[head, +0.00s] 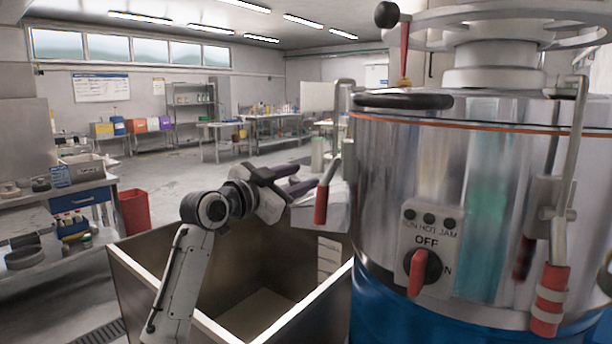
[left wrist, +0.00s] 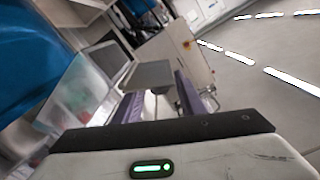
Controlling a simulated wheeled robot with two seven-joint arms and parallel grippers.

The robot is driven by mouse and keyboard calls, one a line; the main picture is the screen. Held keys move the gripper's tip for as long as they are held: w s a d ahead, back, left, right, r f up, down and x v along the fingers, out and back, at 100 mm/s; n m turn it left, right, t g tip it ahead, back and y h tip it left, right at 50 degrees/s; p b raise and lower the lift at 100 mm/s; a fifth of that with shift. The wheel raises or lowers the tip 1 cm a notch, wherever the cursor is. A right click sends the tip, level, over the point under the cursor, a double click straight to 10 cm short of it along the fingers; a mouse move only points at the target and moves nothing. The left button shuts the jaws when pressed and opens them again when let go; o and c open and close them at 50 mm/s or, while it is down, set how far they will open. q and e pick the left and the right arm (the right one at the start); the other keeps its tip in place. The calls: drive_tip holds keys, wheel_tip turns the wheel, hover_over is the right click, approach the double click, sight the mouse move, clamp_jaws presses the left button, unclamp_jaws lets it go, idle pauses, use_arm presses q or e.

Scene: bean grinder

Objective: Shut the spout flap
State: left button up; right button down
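The grinder (head: 420,180) is a steel drum on a blue base at the right of the head view. A pale spout part (head: 325,215) juts from its left side over the bin, partly hidden by my left gripper and a red-handled latch. My left gripper (head: 303,177) is just above and left of it, its two purple fingers spread. In the left wrist view the fingers (left wrist: 158,98) stand apart, with a flat grey plate (left wrist: 153,75) showing between and beyond their tips. This may be the flap; I cannot tell whether they touch it. My right gripper is not in view.
An open steel bin (head: 240,295) stands below the left arm. A red latch handle (head: 320,205) hangs close to the left gripper. The drum's front carries a red knob (head: 416,275) at OFF. A side table (head: 40,245) and red bin (head: 134,211) stand left.

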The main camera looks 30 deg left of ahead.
use_arm(q)
drive_tip(key=shift+w+d, duration=0.1)
drive_tip(key=shift+w, duration=1.25)
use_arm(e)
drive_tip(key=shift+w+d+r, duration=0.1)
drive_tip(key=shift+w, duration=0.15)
use_arm(q)
drive_tip(key=shift+c, duration=0.6)
clamp_jaws()
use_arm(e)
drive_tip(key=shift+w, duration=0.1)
